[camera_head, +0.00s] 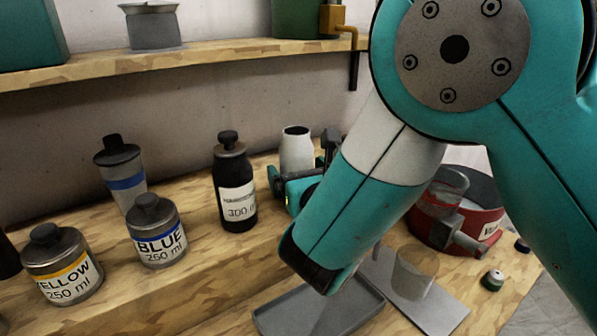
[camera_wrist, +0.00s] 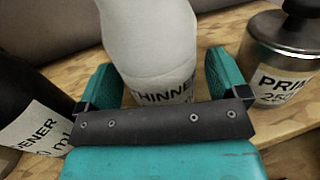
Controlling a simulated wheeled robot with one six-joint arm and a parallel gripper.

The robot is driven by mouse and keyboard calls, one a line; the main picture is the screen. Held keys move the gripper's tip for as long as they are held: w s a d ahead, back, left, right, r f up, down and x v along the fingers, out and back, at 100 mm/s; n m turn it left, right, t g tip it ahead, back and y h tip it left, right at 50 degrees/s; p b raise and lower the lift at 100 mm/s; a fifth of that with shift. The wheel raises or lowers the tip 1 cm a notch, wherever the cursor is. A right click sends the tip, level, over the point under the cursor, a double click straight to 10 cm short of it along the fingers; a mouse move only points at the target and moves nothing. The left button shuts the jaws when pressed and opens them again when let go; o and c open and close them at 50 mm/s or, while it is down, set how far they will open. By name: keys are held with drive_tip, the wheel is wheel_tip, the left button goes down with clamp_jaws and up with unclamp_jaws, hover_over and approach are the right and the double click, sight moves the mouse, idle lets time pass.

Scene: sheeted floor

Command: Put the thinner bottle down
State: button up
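The thinner bottle (camera_wrist: 150,45) is white, with a label partly reading "THINNE" in the wrist view. It stands between the two teal fingers of my gripper (camera_wrist: 162,75). The fingers are spread wide; a narrow strip of wood shows between the bottle and the right finger. The lower part of the bottle is hidden behind my gripper's dark bar. In the head view the bottle (camera_head: 297,150) is upright at the back of the wooden bench (camera_head: 200,285), with my gripper (camera_head: 296,178) in front of it. My arm hides part of this area.
A black thinner-like 300 ml bottle (camera_head: 236,185) stands close on the left. A metal primer jar (camera_wrist: 282,55) is close on the right in the wrist view. Blue (camera_head: 157,232) and yellow (camera_head: 62,265) jars stand further left. A red container (camera_head: 455,235) and grey tray (camera_head: 320,310) are to the right and front.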

drive_tip(key=shift+r, duration=0.15)
drive_tip(key=b+v, duration=1)
drive_tip(key=v, duration=0.2)
